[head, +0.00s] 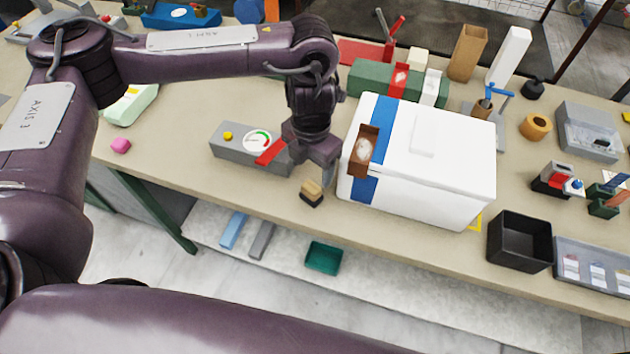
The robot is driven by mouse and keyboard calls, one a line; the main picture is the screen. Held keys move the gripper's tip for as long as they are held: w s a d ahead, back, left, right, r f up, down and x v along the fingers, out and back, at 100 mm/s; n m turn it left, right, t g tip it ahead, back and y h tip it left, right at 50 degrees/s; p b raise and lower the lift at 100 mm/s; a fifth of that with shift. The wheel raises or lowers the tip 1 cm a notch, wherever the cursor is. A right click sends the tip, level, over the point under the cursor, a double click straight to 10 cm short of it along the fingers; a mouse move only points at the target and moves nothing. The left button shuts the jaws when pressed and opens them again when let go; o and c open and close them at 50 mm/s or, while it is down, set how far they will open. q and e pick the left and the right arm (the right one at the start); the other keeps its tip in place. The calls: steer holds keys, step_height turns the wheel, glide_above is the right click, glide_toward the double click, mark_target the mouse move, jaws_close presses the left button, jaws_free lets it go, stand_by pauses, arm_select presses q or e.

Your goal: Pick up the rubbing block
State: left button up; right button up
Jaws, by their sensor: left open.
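The small block with a tan top and a dark base (311,194), which looks like the rubbing block, sits near the table's front edge. It stands left of the white box. My left gripper (316,168) points down just behind and above the block. It is open and appears empty, with a gap to the block in the picture. The fingers are partly hidden by the gripper body. My right gripper is not in view.
A white box with a blue band (450,160) stands close right of the gripper. A grey gauge box (230,149) with a red part is close left. A black bin (519,241) is at the front right. A lower shelf (370,285) holds a green tray (323,257).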

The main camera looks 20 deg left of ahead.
mark_target(311, 186)
arm_select(q)
steer(key=shift+s+f, duration=0.25)
steer(key=shift+f, duration=0.35)
steer(key=shift+s+f, duration=0.25)
steer(key=shift+f, duration=0.3)
step_height(311, 186, down, 4)
steer(key=shift+w+f, duration=0.1)
steer(key=shift+f, duration=0.15)
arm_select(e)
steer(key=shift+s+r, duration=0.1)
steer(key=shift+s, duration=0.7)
arm_select(q)
steer(key=shift+c, duration=0.2)
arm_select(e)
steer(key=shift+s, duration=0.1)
arm_select(q)
steer(key=c, duration=1)
steer(key=shift+c, duration=0.2)
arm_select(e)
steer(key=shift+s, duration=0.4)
